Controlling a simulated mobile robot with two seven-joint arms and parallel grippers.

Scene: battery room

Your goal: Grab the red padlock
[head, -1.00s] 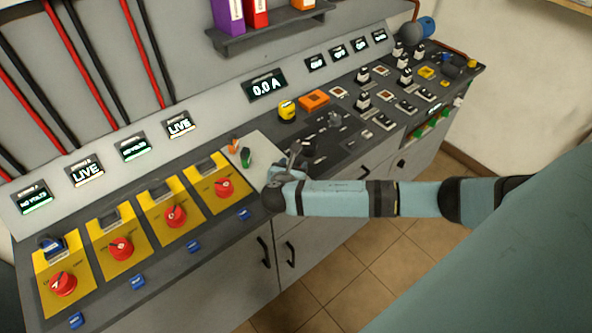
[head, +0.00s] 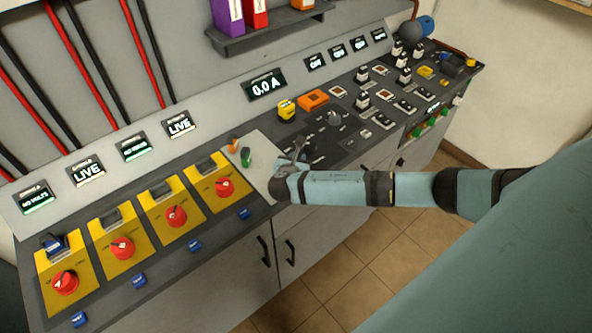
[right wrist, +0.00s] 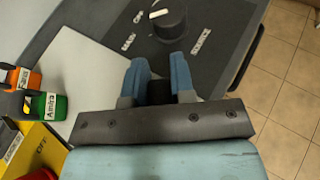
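I cannot make out a red padlock in either view. On a pale plate (head: 262,172) lie an orange padlock (head: 233,145) and a green padlock (head: 246,157). In the right wrist view the orange padlock (right wrist: 22,78) and the green padlock (right wrist: 44,106), labelled "Amira", lie at the left. My left gripper is out of view.
Yellow panels with red rotary knobs (head: 176,216) line the left of the console, with blue tags or locks (head: 195,246) along its front edge. A black dial (right wrist: 169,22) stands ahead of the right fingers. An orange box (head: 313,100) and yellow item (head: 286,110) sit behind.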

